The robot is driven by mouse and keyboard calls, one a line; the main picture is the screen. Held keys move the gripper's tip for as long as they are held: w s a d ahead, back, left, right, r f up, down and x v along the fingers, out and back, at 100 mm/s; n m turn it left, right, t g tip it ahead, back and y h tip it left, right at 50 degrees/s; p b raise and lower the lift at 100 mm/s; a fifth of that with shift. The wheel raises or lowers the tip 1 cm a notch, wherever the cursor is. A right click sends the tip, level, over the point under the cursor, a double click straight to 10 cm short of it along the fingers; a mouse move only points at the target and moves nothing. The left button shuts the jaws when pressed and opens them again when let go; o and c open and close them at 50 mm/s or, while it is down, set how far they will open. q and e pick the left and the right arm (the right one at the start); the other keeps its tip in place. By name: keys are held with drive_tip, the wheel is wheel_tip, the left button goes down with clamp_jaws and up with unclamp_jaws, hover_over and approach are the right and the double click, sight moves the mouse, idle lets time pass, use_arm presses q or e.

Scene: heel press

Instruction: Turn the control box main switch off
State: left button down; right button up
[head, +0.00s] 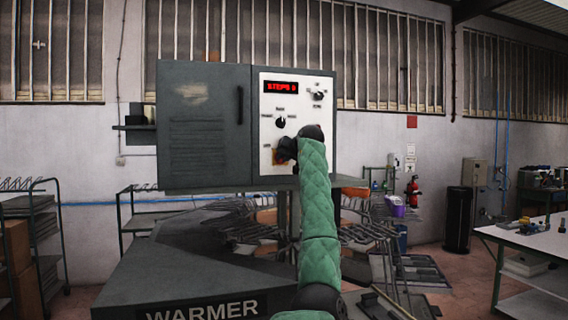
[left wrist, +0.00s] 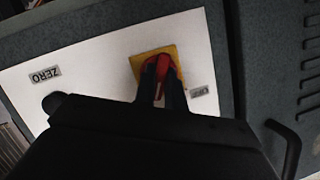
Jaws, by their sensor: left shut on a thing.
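The control box (head: 205,125) is a dark grey cabinet with a white panel (head: 300,85) on its right part. The main switch (head: 279,157) is a yellow plate with a red handle, low on the panel, mostly hidden behind my left gripper (head: 287,149) in the head view. In the left wrist view the red handle (left wrist: 158,62) stands on the yellow plate (left wrist: 137,65). The two dark fingers of my left gripper (left wrist: 164,88) are shut on the red handle. My right gripper is not in view.
Above the switch are a red lit display (head: 281,87) and two black knobs, one at the middle left (head: 281,122) and one at the upper right (head: 318,95). A dark machine marked WARMER (head: 205,308) stands below. A worktable (head: 530,240) is at the right.

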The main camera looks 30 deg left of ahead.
use_arm(q)
drive_tip(key=shift+f+n+b, duration=0.15)
drive_tip(key=shift+n+b, duration=0.15)
drive_tip(key=n+t+h+b, duration=0.1)
drive_tip(key=n+t+b, duration=0.1)
drive_tip(key=n+b, duration=0.1)
drive_tip(key=n+t+h+b, duration=0.2)
drive_tip(key=n+b, duration=0.1)
drive_tip(key=n, duration=0.1)
drive_tip(key=shift+s+a+h, duration=0.15)
drive_tip(key=shift+h, duration=0.15)
drive_tip(key=shift+n+t+h+b, duration=0.3)
drive_tip(key=shift+n+t+b, duration=0.4)
drive_tip(key=shift+n, duration=0.5)
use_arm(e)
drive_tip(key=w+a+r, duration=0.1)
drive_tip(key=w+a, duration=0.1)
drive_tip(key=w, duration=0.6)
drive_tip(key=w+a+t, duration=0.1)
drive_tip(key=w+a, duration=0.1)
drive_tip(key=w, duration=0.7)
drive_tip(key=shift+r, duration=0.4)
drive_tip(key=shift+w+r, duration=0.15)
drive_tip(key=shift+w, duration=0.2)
use_arm(q)
drive_tip(key=c, duration=1.5)
unclamp_jaws()
drive_tip(key=shift+o, duration=0.2)
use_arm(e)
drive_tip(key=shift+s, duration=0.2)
